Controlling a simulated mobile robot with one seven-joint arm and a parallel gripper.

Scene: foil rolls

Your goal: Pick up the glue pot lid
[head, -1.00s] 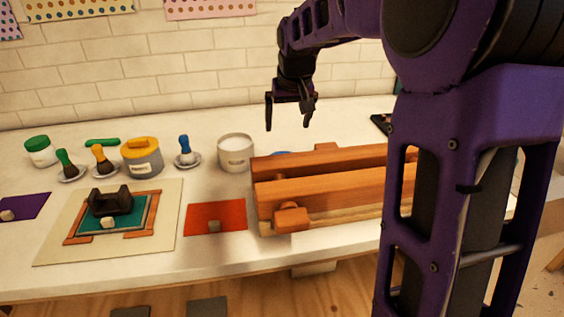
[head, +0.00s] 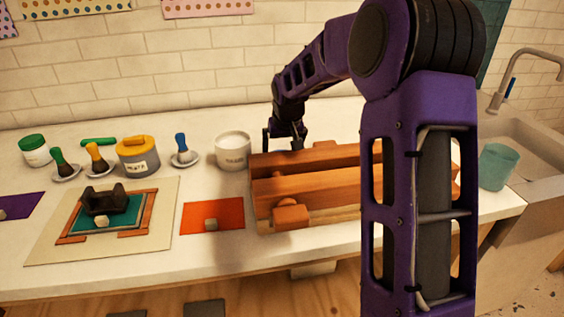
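My gripper (head: 282,143) is low over the table, just behind the wooden press (head: 315,190) and to the right of an open white pot (head: 232,151). Its two fingers are apart, and their tips are close to the press's back edge. A blue round thing, perhaps the pot's lid, showed behind the press a second ago. I cannot make it out now; the press and my gripper cover that place. The white pot has no lid on it and its contents look white.
Left of the white pot stand a blue-handled brush on a saucer (head: 184,158), a yellow-lidded pot (head: 138,156) and a green-lidded jar (head: 34,150). An orange sheet (head: 212,216) lies in front. A sink (head: 535,140) and a teal cup (head: 496,166) are at the right.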

